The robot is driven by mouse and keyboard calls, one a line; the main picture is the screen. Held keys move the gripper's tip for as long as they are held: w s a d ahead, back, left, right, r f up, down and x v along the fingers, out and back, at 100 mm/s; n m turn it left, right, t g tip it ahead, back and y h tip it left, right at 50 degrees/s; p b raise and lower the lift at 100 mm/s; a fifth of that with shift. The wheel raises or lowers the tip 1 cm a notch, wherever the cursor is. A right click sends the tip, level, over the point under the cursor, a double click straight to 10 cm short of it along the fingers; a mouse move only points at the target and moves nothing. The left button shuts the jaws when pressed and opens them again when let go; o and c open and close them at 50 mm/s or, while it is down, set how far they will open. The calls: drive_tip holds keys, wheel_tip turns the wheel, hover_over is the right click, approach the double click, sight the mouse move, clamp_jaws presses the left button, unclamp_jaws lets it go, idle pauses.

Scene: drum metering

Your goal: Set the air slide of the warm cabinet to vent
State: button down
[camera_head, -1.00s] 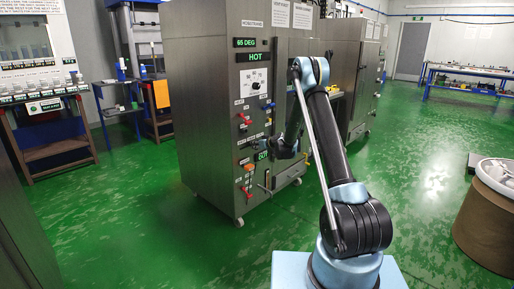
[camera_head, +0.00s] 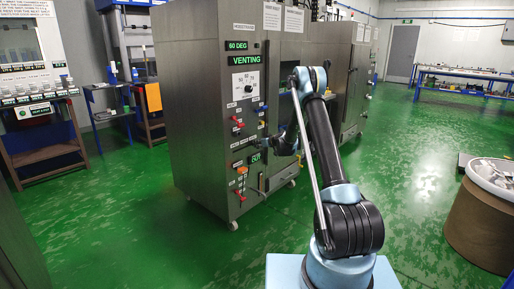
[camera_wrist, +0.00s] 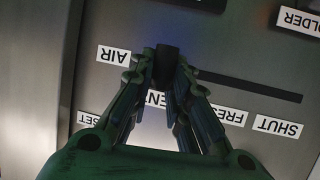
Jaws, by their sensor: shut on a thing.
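The warm cabinet (camera_head: 200,110) is a tall grey metal box; its displays read 60 DEG and VENTING (camera_head: 248,60). In the wrist view, which is upside down, the air slide's dark knob (camera_wrist: 166,62) is at the left end of a dark slot (camera_wrist: 250,86), beside the AIR label (camera_wrist: 114,55). My gripper (camera_wrist: 165,78) is shut on this knob. Its fingers partly cover the VENT label (camera_wrist: 155,98) below the knob. In the head view, my arm hides the knob.
A dial (camera_head: 246,84), red handles (camera_head: 238,122) and an orange button (camera_head: 242,170) are on the same panel. A brown drum (camera_head: 483,222) stands at the right. Green floor (camera_head: 430,150) is open between the cabinet and the drum.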

drive_tip(key=c, duration=1.5)
unclamp_jaws()
drive_tip(key=shift+w+d, duration=0.2)
drive_tip(key=shift+s, duration=0.1)
drive_tip(key=v, duration=1.1)
drive_tip(key=shift+s+d+r, duration=0.15)
drive_tip(key=shift+s+d, duration=0.1)
drive_tip(key=shift+s, duration=0.05)
